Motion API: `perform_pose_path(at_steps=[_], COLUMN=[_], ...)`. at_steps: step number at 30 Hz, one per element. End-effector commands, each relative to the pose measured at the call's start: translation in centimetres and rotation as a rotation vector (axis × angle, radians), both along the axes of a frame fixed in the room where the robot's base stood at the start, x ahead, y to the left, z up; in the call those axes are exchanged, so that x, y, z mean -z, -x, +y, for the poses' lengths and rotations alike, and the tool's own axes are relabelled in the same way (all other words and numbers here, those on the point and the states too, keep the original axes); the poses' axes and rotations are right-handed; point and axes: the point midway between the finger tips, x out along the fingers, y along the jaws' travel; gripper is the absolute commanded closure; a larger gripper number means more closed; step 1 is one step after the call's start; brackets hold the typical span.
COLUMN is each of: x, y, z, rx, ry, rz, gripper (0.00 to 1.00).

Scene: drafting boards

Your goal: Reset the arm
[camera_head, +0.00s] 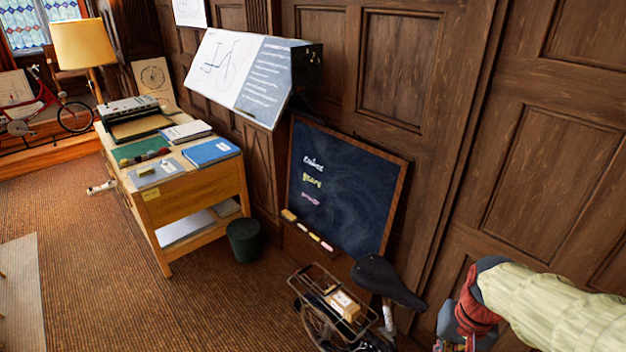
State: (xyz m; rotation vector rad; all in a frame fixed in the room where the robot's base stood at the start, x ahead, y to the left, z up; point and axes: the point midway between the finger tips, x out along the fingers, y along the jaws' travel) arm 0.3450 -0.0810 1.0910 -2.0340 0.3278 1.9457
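Part of my arm shows at the lower right of the head view, with a cream ribbed cover, a red wrapped section and grey-blue joints. It reaches in from the right edge and bends down toward the bottom edge, close to the panelled wall. My gripper's fingers are not visible, so I cannot see whether they hold anything.
A bicycle with a dark saddle (388,281) and a rear rack (318,284) stands left of my arm. A chalkboard (345,190) leans on the wall behind. A wooden drafting table (205,191) and green bin (244,240) are farther left.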

Motion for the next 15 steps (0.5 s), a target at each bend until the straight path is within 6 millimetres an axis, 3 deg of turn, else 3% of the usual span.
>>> perform_pose_path(at_steps=[7,15], x=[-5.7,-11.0], y=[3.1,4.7], z=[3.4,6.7], rx=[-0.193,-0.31], ry=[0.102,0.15], rz=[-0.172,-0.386], gripper=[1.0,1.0])
